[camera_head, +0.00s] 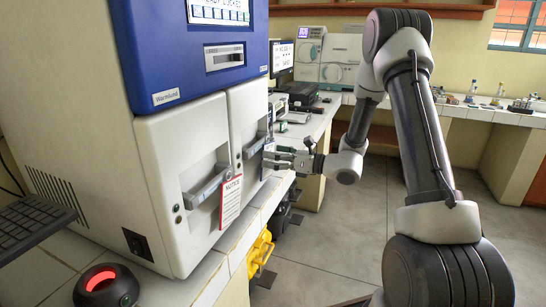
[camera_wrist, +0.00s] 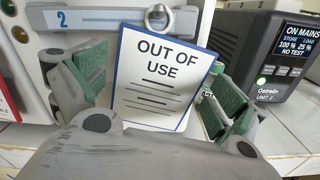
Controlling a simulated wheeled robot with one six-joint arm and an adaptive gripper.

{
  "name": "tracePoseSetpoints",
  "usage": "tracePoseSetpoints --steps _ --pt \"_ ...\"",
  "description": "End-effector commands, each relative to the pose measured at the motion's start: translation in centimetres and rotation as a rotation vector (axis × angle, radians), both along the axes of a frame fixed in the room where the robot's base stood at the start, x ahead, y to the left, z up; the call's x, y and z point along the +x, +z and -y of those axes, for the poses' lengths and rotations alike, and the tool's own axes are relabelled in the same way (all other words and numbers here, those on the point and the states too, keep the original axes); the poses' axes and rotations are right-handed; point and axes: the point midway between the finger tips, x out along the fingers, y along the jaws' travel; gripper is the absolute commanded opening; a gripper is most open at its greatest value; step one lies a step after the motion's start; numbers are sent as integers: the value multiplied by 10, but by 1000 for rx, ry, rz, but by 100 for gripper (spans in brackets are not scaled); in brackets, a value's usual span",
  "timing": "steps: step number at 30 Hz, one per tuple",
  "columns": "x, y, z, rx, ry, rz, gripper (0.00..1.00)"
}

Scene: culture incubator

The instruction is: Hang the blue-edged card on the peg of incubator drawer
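The blue-edged card (camera_wrist: 160,75) reads "OUT OF USE" and faces the wrist camera, tilted slightly. A metal ring (camera_wrist: 159,14) is at its top, in front of the bar of the drawer marked 2 (camera_wrist: 85,20). The ring appears to be at the peg; whether it goes around it is hard to tell. My gripper (camera_wrist: 155,85) is open, its green-padded fingers apart on either side of the card. In the head view my gripper (camera_head: 283,157) is by the incubator's farther drawer (camera_head: 248,125). The card is not clearly visible there.
A red-edged notice card (camera_head: 231,200) hangs on the nearer drawer's handle (camera_head: 207,187). A dark power unit (camera_wrist: 270,60) stands right of the incubator. A yellow object (camera_head: 259,253) is below the bench edge. The floor to the right (camera_head: 330,240) is clear.

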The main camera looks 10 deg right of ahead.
Motion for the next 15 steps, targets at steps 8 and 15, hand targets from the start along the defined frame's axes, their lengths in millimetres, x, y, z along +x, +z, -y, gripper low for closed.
tracePoseSetpoints --steps 8,15 --pt "0 0 0 0 0 0 100" --pt "-13 0 21 1 -4 -1 100"
